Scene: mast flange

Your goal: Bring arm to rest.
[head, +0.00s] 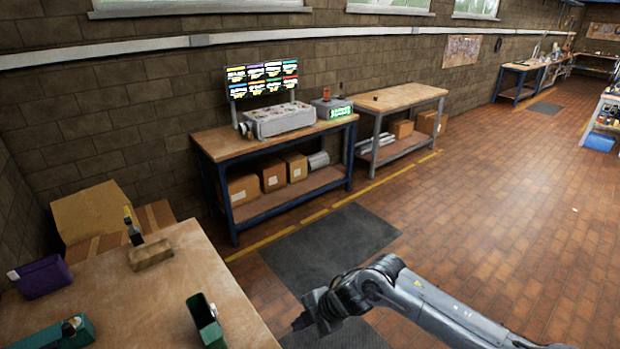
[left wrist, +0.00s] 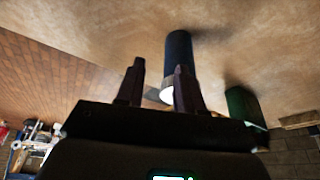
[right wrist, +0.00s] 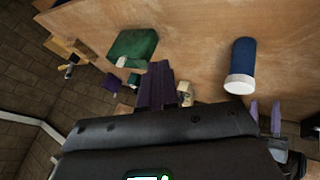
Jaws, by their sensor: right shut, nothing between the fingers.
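My right arm reaches in from the lower right in the head view. Its gripper (head: 302,321) is over the floor, right of the near wooden table (head: 150,300). In the right wrist view the right gripper's fingers (right wrist: 160,82) are together, with nothing held. My left gripper is outside the head view. In the left wrist view its fingers (left wrist: 158,82) stand apart. A dark blue cylinder with a white end (left wrist: 179,50) shows behind them; I cannot tell how near it is. Purple fingers (right wrist: 265,117), seemingly my left gripper's, show at the right of the right wrist view.
The near table holds an open green bin (head: 207,322), a green box (head: 50,338), a purple box (head: 42,277) and a wooden block (head: 151,254). A blue-legged workbench (head: 215,143) stands along the wall.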

